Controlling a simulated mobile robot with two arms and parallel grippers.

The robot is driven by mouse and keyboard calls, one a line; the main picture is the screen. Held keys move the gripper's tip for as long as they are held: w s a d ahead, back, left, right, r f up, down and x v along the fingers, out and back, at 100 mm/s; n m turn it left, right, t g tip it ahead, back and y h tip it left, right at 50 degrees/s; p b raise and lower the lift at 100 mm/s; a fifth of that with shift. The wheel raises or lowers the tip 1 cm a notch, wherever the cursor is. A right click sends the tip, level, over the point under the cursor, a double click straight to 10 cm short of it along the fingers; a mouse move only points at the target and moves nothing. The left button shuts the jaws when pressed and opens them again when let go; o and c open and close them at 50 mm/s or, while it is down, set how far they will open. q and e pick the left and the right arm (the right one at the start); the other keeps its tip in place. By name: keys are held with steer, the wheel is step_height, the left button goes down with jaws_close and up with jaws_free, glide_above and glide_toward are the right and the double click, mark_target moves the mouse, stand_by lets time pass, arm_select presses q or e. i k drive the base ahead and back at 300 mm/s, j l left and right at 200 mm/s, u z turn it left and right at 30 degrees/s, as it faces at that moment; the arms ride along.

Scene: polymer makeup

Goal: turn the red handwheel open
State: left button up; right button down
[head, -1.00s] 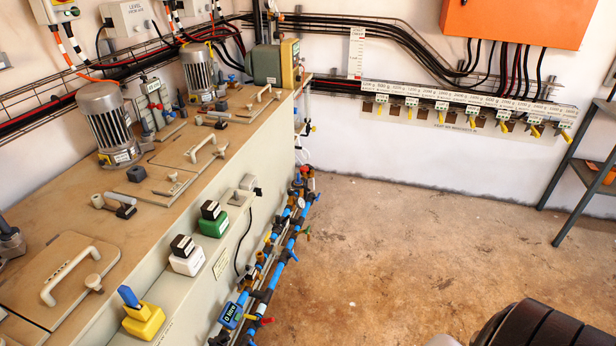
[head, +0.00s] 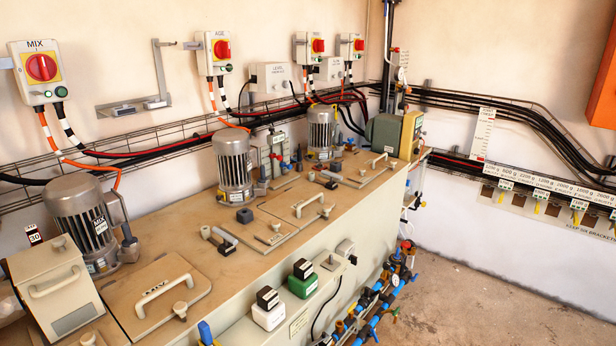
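A small red part (head: 407,245) shows at the far upper end of the blue pipework (head: 372,310), beside the tank's far right side. It may be the red handwheel, but it is too small to tell its shape or how far it is turned. A round gauge (head: 394,280) sits just below it on the pipes. Neither of my grippers is in the head view. The lower pipework is cut off by the bottom edge.
A long beige tank (head: 225,270) with grey motors (head: 232,165) and lidded hatches fills the left and middle. Switch boxes with red knobs (head: 42,67) hang on the wall. Bare floor (head: 460,305) lies right of the pipes. A labelled bracket rail (head: 550,190) runs along the right wall.

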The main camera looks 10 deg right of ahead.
mark_target(406, 244)
steer(key=i+l, duration=0.15)
steer(key=l, duration=0.25)
steer(key=i+l, duration=0.15)
steer(key=l, duration=0.25)
steer(key=i+l, duration=0.15)
steer(key=l, duration=0.25)
steer(key=i+l, duration=0.15)
steer(key=l, duration=0.25)
steer(key=i+l, duration=0.1)
steer(key=l, duration=0.3)
steer(key=i+l, duration=0.15)
steer(key=l, duration=0.25)
steer(key=i+l, duration=0.15)
steer(key=l, duration=0.25)
steer(key=u, duration=0.05)
